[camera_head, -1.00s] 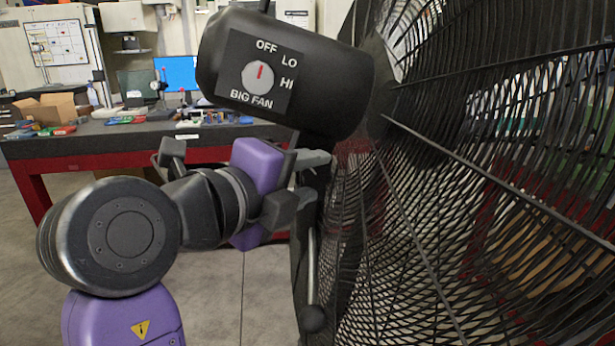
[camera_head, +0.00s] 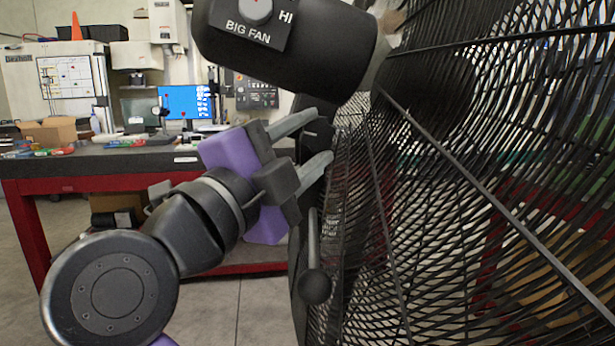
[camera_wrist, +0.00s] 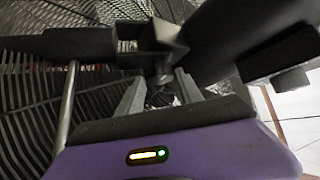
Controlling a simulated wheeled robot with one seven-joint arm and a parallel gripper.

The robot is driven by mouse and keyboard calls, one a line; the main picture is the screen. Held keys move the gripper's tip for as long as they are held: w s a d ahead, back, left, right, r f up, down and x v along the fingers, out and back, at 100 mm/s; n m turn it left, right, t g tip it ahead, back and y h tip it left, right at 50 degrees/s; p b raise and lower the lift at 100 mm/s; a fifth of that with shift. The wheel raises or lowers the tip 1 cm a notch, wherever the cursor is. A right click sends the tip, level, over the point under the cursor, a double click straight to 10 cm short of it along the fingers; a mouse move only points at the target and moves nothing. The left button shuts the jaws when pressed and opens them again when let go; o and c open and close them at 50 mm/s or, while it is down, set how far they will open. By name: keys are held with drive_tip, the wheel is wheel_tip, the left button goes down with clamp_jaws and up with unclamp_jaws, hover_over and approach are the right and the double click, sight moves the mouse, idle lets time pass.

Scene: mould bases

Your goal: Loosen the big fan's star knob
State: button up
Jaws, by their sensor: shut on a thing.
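The big fan's black motor housing (camera_head: 290,50) fills the top of the head view, with its "BIG FAN" dial (camera_head: 255,10) cut off by the upper edge. My gripper (camera_head: 319,136) is at the dark bracket just below the housing, its two grey fingers reaching in from the left. In the wrist view my gripper (camera_wrist: 160,88) has its fingers on either side of the small dark star knob (camera_wrist: 161,76) under the bracket, and it is shut on it.
The black wire fan cage (camera_head: 480,170) stands close on the right. A red-framed workbench (camera_head: 130,185) with a monitor and a cardboard box stands behind on the left.

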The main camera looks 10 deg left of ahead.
drive_tip(key=shift+f+n+t+y+b, duration=0.2)
drive_tip(key=shift+n+t+b, duration=0.35)
drive_tip(key=shift+n+b, duration=0.3)
drive_tip(key=shift+f+n+t+y+b, duration=0.1)
drive_tip(key=shift+f+n+t+b, duration=0.1)
drive_tip(key=shift+n+t+b, duration=0.5)
drive_tip(key=shift+n+b, duration=0.25)
drive_tip(key=shift+b, duration=0.1)
drive_tip(key=o, duration=1.3)
drive_tip(key=shift+o, duration=0.5)
drive_tip(key=shift+r, duration=0.1)
drive_tip(key=shift+d, duration=0.15)
drive_tip(key=shift+r+p, duration=0.15)
drive_tip(key=shift+p, duration=0.2)
